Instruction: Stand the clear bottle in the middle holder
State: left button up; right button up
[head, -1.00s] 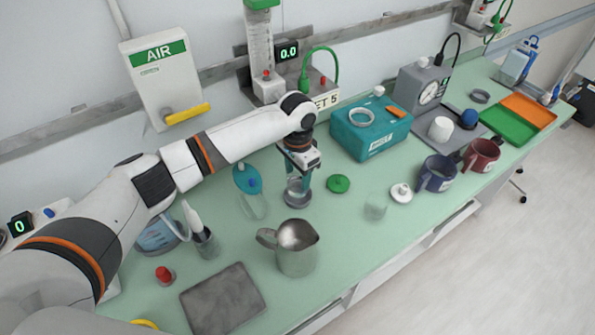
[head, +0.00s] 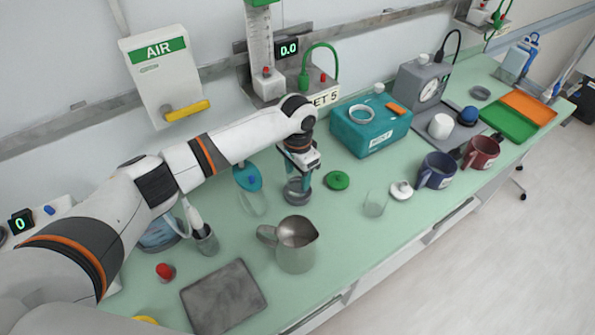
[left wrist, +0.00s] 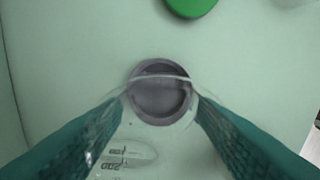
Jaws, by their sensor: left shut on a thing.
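My left gripper (head: 298,182) has teal fingers and is shut on the clear bottle (left wrist: 118,157), which shows as see-through walls with dark markings between the fingers in the left wrist view. The bottle's outline crosses a dark grey round holder (left wrist: 135,97) on the green bench. The holder also shows in the head view (head: 298,198), right below the fingers. The bottle looks upright. I cannot tell whether its base sits in the holder or just above it. My right gripper is not in view.
A metal jug (head: 297,255) stands close in front. A green lid (head: 337,180) lies just right of the gripper, with a teal box (head: 370,133) behind. A clear beaker (head: 375,204) and white lid (head: 401,190) are further right.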

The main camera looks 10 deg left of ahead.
pick_arm(q)
jog(key=shift+f, duration=0.8)
dwell(1.5)
jog(key=o, duration=1.1)
jog(key=shift+o, duration=0.2)
jog(key=shift+p, duration=0.35)
notch_tip(320, 180, up, 7)
jog(key=p, duration=0.7)
jog(key=shift+w, duration=0.15)
